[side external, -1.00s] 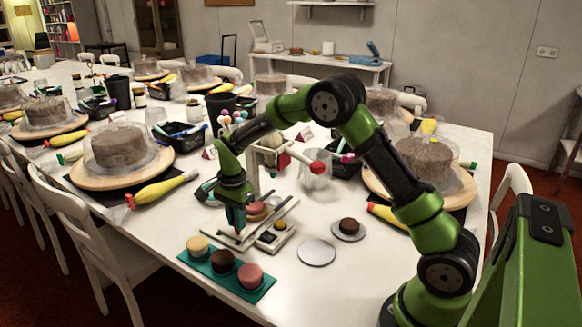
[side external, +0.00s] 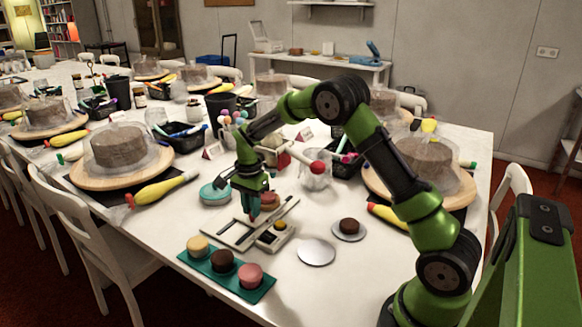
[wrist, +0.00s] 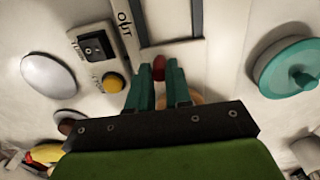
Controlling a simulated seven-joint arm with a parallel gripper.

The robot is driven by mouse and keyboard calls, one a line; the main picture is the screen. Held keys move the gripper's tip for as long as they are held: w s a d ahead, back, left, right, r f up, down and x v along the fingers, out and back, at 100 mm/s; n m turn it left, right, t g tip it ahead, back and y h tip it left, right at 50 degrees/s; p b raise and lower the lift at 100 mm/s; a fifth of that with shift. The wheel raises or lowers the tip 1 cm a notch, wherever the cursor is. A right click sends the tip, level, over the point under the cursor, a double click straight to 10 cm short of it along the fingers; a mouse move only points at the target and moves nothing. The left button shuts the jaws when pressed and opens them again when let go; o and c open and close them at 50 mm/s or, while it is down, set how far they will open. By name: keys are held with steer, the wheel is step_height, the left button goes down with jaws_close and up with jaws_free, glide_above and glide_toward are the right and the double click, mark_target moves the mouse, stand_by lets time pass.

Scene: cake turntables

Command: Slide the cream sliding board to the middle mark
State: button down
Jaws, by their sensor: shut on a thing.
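The cream sliding board (wrist: 172,53) lies in a cream frame with dark rails on the white table. In the side view the frame (side external: 223,241) shows below my gripper (side external: 254,213). My gripper is shut on a red knob, which shows between its fingertips in the wrist view (wrist: 158,67). The fingers point down and hide part of the board. The lettering "OUT" (wrist: 124,20) shows beside the rail. A dark-edged rectangle lies beyond the knob in the wrist view. I cannot tell which mark is the middle one.
A switch box with a yellow button (wrist: 113,82) sits beside the rails. A grey disc (side external: 317,252) lies to the right, and a teal turntable (side external: 214,194) stands to the left. A teal tray (side external: 213,262) with small cakes is in front. A red-headed object (side external: 318,168) is behind.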

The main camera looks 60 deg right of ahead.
mark_target(262, 214)
steer(key=shift+d+r, duration=0.1)
steer(key=shift+d, duration=2)
steer(key=shift+d, duration=0.15)
steer(key=c, duration=1)
jaws_free()
steer(key=shift+c, duration=0.2)
steer(key=shift+a, duration=0.2)
